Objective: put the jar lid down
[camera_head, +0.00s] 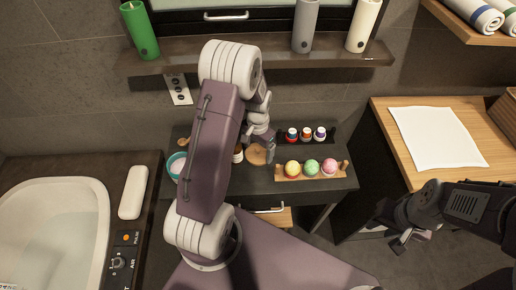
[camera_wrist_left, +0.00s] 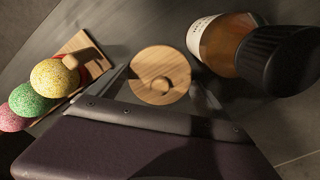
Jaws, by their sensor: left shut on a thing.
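The jar lid (camera_wrist_left: 160,76) is a round, light wooden disc with a small knob; in the wrist view it sits between my left gripper's fingers. In the head view the lid (camera_head: 257,155) shows over the dark vanity counter (camera_head: 250,186), left of the bath-bomb tray. My left gripper (camera_head: 263,141) is shut on it. I cannot tell whether the lid touches the counter. My right gripper (camera_head: 402,238) hangs at the right, away from the lid, beside the wooden side table; its finger opening is unclear.
A brown bottle with a black cap (camera_wrist_left: 228,45) stands close beside the lid. A wooden tray (camera_head: 311,173) with colored balls and several small bottles (camera_head: 305,134) are to its right. A teal bowl (camera_head: 175,164) is at left. A shelf (camera_head: 280,52) overhangs behind.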

